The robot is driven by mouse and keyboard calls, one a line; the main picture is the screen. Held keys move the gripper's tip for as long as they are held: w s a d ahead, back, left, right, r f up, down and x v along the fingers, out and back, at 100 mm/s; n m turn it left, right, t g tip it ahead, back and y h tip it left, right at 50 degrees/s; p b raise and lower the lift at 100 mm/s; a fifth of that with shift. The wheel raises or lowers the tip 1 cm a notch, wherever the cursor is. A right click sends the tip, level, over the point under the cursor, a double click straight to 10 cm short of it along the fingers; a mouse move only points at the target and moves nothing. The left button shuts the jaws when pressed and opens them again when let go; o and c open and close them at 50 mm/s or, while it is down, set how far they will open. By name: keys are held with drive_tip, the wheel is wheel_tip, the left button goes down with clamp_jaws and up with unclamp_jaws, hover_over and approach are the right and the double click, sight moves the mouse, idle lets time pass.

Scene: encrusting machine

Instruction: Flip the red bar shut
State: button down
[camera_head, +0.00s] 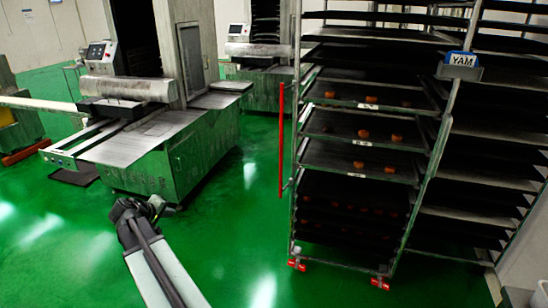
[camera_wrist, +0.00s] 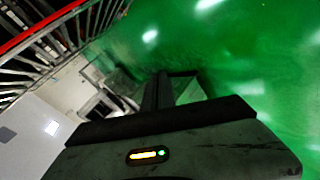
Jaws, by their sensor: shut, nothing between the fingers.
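The red bar (camera_head: 281,140) is a thin upright bar at the left front edge of the tall tray rack (camera_head: 345,195) in the head view. A red strip (camera_wrist: 40,27), seemingly the same bar, crosses the top left corner of the wrist view. My gripper (camera_head: 152,204) is at the end of my arm in the lower left of the head view, over the green floor, left of the bar and apart from it. In the wrist view my gripper (camera_wrist: 163,88) is shut and empty. How the bar is fastened to the rack is too small to tell.
The rack has several dark trays with orange pieces and red-wheeled casters (camera_head: 297,265). A metal machine (camera_head: 165,150) stands at the left. Green floor (camera_head: 235,235) lies clear between machine and rack.

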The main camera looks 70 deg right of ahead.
drive_tip(key=s+d+r+n+h+b, duration=0.1)
drive_tip(key=s+d+r+h, duration=0.1)
drive_tip(key=s+d, duration=0.5)
drive_tip(key=s+d+r+g+h+b, duration=0.1)
drive_tip(key=s+d, duration=0.6)
drive_tip(key=d, duration=0.9)
drive_tip(key=s+d+r+n+g+h+b, duration=0.1)
drive_tip(key=s+d+r+h, duration=0.4)
drive_tip(key=d, duration=0.6)
drive_tip(key=shift+s+d+r+n+b, duration=0.25)
drive_tip(key=shift+s+r+n+b, duration=0.05)
drive_tip(key=shift+s+r+b, duration=0.6)
drive_tip(key=shift+f, duration=0.15)
drive_tip(key=d, duration=1)
drive_tip(key=shift+s+a, duration=0.3)
drive_tip(key=shift+s, duration=0.45)
drive_tip(key=shift+s+a, duration=0.25)
drive_tip(key=shift+s, duration=0.45)
drive_tip(key=shift+s+a, duration=0.3)
drive_tip(key=shift+s, duration=0.45)
